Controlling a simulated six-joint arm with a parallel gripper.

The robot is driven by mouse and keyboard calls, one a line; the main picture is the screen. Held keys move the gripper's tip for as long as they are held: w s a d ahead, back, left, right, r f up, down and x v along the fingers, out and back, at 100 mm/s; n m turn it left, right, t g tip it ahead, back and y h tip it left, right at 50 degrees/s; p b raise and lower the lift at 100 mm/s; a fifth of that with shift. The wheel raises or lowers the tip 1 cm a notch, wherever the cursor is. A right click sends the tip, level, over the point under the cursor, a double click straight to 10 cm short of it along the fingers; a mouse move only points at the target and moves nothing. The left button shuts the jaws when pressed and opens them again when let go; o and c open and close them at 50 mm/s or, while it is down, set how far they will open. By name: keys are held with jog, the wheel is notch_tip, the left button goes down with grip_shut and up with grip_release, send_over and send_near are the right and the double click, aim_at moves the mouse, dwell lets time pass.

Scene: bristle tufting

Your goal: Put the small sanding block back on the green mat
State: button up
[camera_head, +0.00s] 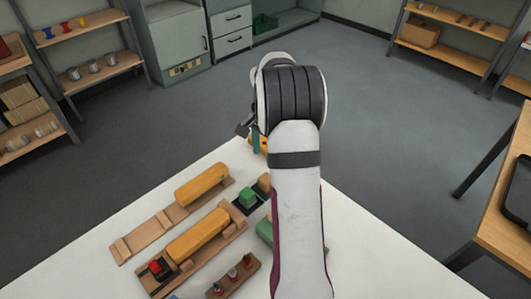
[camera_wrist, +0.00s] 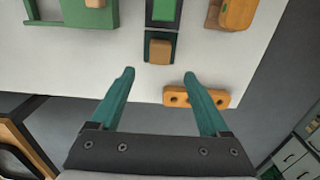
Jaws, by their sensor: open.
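My gripper (camera_wrist: 160,75) is open and empty, its teal fingers pointing towards the table items in the wrist view. Just beyond the gap between the fingertips, a small brown block (camera_wrist: 159,50) sits on a dark green pad; it looks like the sanding block and also shows in the head view (camera_head: 264,182). A second tan block (camera_wrist: 95,3), cut off at the top edge, lies on a green ridged piece (camera_wrist: 60,20). I cannot tell for certain which is the sanding block or which green surface is the mat. In the head view my arm hides part of this area.
A green block (camera_wrist: 163,10) on a dark base adjoins the brown block. An orange strip with holes (camera_wrist: 180,97) lies by the right fingertip. Orange rollers (camera_head: 197,237) rest on wooden holders at left, near a pegged wooden strip (camera_head: 233,277). White tabletop (camera_head: 375,240) is clear at right.

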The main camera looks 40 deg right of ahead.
jog(key=s+a+r+n, duration=0.2)
jog(key=a+r, duration=0.2)
jog(key=a, duration=0.4)
jog(key=s+a+r+n, duration=0.25)
jog(key=a+r, duration=0.25)
jog(key=a, duration=0.3)
jog(key=s+a+n+y, duration=0.1)
jog(key=s+a+n, duration=0.7)
jog(key=s+a, duration=0.8)
jog(key=shift+s+a+y, duration=0.25)
jog(key=shift+s+y, duration=0.15)
jog(key=shift+s, duration=0.75)
jog(key=o, duration=0.3)
jog(key=shift+f, duration=0.1)
jog(key=shift+o, duration=0.2)
jog(key=w+d+r+n+h, duration=0.1)
jog(key=w+d+r+n, duration=0.15)
jog(key=d, duration=0.55)
jog(key=w+d+r+n, duration=0.1)
jog(key=w+d, duration=0.3)
jog(key=d, duration=0.4)
jog(key=w+d+r+n+h, duration=0.1)
jog(key=w+d+r+n, duration=0.15)
jog(key=d, duration=0.55)
notch_tip(320, 180, down, 10)
jog(key=shift+w+d+f, duration=0.2)
jog(key=shift+w+d, duration=0.05)
jog(key=shift+w, duration=0.05)
